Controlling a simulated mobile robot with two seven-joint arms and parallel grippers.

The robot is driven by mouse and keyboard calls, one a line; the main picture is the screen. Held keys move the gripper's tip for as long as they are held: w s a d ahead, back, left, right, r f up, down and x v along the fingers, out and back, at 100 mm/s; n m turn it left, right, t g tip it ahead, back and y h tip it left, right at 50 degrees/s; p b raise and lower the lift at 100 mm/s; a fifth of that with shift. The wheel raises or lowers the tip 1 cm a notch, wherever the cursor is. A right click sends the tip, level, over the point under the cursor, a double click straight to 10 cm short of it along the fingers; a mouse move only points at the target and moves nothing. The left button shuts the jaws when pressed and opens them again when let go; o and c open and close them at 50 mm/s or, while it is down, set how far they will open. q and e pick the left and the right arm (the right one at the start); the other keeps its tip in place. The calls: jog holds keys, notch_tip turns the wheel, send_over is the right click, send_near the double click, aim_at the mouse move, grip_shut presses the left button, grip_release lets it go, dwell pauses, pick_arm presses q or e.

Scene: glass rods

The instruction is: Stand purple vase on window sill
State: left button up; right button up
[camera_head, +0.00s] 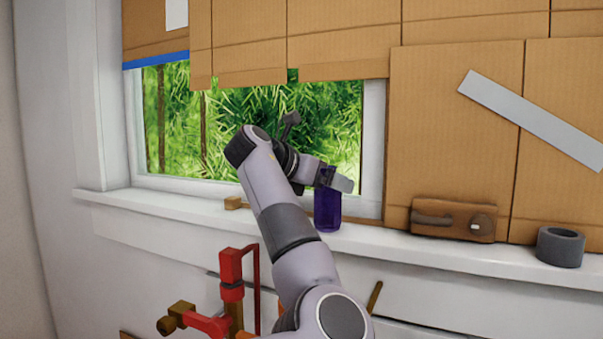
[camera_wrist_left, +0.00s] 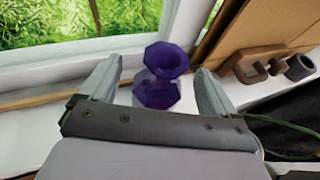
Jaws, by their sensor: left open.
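The purple vase (camera_head: 328,213) stands upright on the white window sill (camera_head: 405,240), near the right end of the window opening. My left gripper (camera_head: 335,179) is at the vase's upper part, over the sill. In the left wrist view the vase (camera_wrist_left: 158,90) shows its flared mouth and body between the two spread fingers of the left gripper (camera_wrist_left: 158,70). A gap shows between the vase and each finger, so the gripper is open. In the head view the gripper hides the vase's top. My right gripper is not in view.
A brown wooden piece (camera_head: 453,219) and a grey tape roll (camera_head: 561,247) sit on the sill to the right. Red pipework (camera_head: 232,275) stands below the sill. Cardboard (camera_head: 455,125) covers the window's right side.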

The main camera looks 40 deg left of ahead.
pick_arm(q)
jog(key=b+v, duration=0.1)
jog(key=v, duration=0.8)
jog(key=shift+s, duration=0.35)
